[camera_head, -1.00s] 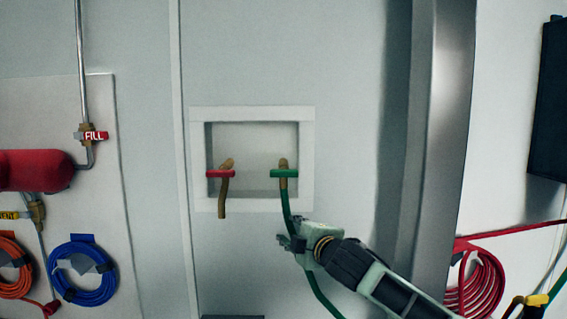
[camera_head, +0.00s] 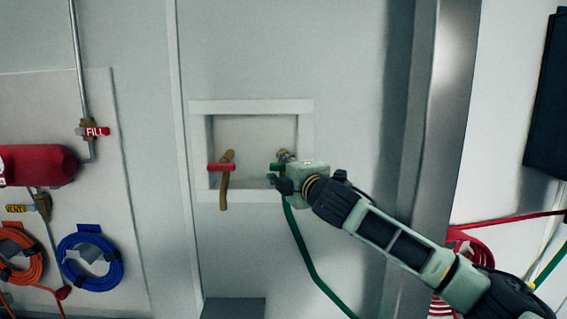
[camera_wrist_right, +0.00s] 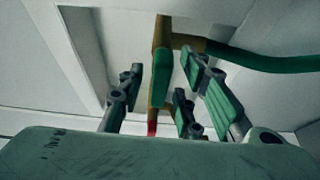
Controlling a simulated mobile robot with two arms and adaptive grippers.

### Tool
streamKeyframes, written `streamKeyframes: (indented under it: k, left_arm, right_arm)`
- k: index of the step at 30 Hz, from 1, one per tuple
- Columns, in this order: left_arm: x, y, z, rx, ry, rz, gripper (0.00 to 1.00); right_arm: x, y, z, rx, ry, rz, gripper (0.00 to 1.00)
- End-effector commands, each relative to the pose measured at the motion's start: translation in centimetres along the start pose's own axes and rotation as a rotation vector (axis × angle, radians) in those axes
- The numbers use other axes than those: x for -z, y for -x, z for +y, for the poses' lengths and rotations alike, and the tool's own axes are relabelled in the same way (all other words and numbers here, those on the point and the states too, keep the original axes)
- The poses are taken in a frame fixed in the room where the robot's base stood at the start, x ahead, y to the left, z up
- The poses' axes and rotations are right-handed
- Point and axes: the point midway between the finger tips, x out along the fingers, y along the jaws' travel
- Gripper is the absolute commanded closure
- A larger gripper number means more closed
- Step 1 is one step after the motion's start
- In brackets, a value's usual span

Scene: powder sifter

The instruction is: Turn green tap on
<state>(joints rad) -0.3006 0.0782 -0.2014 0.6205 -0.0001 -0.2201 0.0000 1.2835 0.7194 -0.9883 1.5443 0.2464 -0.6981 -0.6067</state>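The green tap (camera_head: 275,167) sits at the right in a recessed white wall box, mostly hidden behind my right gripper in the head view. My right gripper (camera_head: 281,172) is at the tap, with its fingers spread. In the right wrist view, the open fingers (camera_wrist_right: 165,95) stand on either side of the green tap's handle (camera_wrist_right: 161,45), which lies between them. I cannot tell if any finger touches it. A green hose (camera_head: 302,250) hangs from this tap. My left gripper is not in view.
The red tap (camera_head: 221,168) with a brass spout is close by on the left in the same box (camera_head: 250,106). A metal column (camera_head: 446,110) stands to the right behind my arm. Blue hose (camera_head: 90,262) and orange hose coils hang at the far left.

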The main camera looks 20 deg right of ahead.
Motion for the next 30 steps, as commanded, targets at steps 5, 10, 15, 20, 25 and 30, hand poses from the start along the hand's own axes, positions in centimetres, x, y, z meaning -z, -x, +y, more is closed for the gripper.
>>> streamKeyframes:
  k: [5,10,15,20,25,30]
  left_arm:
    - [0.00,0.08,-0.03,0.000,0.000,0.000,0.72]
    - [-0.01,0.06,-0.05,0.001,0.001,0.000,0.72]
    - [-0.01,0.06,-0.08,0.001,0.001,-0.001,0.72]
    - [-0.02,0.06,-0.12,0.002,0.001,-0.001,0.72]
    - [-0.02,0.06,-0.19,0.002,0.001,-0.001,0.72]
    - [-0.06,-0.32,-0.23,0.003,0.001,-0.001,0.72]
  right_arm:
    - [0.05,-0.24,-0.05,0.000,0.000,0.001,0.68]
    - [0.04,-0.22,-0.05,0.000,-0.001,0.001,0.72]
    - [0.03,-0.21,-0.04,0.000,-0.001,0.001,0.87]
    - [0.02,-0.20,-0.06,0.000,-0.001,0.001,1.00]
    - [0.02,-0.21,-0.10,0.001,-0.001,0.001,1.00]
    - [0.04,-0.21,-0.28,-0.004,-0.015,0.001,1.00]
